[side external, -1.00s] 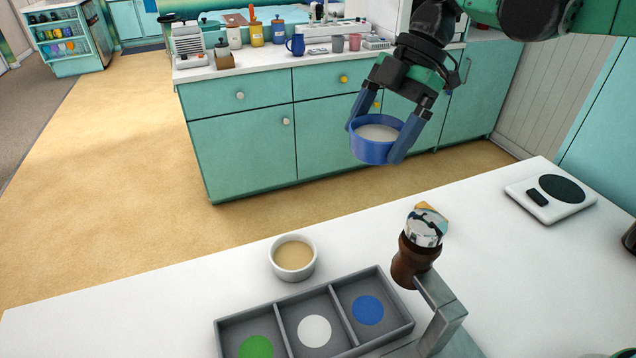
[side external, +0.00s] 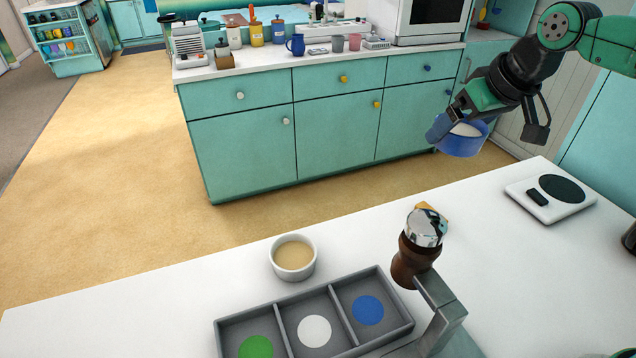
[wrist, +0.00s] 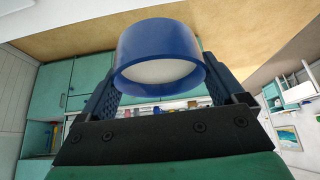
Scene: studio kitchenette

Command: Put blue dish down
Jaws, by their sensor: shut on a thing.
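The blue dish (side external: 461,139) is a round bowl with pale contents, held in the air beyond the far right part of the white counter. My gripper (side external: 470,128) is shut on it; part of one finger shows at its left. In the wrist view the blue dish (wrist: 158,55) sits between the two fingers of my gripper (wrist: 158,82). A grey tray (side external: 277,308) with three compartments lies on the near counter; its discs are green (side external: 255,347), white (side external: 314,331) and blue (side external: 367,310). All three compartments hold no dish.
A white bowl with tan contents (side external: 294,257) stands behind the tray. A brown grinder-like object with a shiny top (side external: 416,248) and a grey metal stand (side external: 440,310) are right of the tray. A white scale (side external: 550,198) lies at the right. The counter's left part (side external: 130,310) is clear.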

